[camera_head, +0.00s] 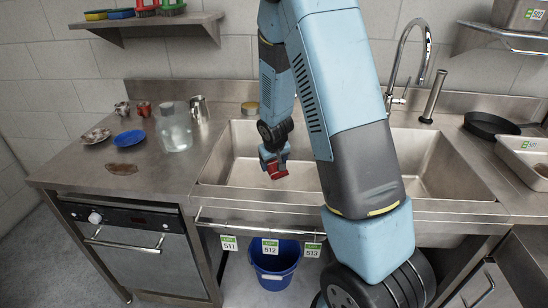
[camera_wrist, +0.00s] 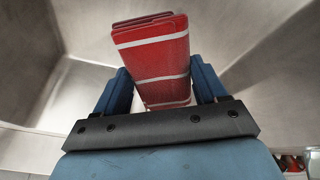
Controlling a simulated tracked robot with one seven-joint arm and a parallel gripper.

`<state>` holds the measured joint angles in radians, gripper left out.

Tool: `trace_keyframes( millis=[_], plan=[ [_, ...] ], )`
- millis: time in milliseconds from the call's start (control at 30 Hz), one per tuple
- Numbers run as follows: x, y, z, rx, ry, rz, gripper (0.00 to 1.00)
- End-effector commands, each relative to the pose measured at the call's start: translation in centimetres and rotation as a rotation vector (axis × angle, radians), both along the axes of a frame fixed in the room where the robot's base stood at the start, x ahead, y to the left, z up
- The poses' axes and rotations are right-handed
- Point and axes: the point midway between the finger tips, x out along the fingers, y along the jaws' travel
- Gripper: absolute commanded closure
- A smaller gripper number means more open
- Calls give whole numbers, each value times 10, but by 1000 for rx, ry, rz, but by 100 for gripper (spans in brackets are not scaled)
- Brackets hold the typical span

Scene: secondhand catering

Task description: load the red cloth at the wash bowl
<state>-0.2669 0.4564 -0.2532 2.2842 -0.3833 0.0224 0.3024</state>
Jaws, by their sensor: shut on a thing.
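The red cloth (camera_wrist: 152,60) is folded, with white stripes, and stands up between the two blue fingers of my gripper (camera_wrist: 163,90) in the wrist view. My gripper is shut on it. In the head view the red cloth (camera_head: 274,172) shows as a small red patch at the tip of my gripper (camera_head: 273,160), over the left part of the steel sink basin (camera_head: 238,172). I cannot tell which vessel is the wash bowl. A blue bucket (camera_head: 273,272) stands under the counter below the sink, partly shaded.
On the left counter stand a blue plate (camera_head: 129,138), a clear jar (camera_head: 174,128), a steel jug (camera_head: 199,108) and a brown flat piece (camera_head: 122,169). A tap (camera_head: 408,62) rises behind the sink. A black pan (camera_head: 489,126) and a steel tray (camera_head: 527,152) lie right.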

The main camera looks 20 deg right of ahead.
Motion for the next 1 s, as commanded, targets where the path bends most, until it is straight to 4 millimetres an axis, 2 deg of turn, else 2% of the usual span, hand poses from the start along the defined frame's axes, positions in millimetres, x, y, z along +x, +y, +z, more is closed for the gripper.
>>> trace_keyframes(
  millis=[233,500,1000],
  plan=[
    [0,0,-20,-1,3,-1,53],
    [0,0,-33,0,2,0,53],
    [0,0,-36,0,0,0,53]
  ],
)
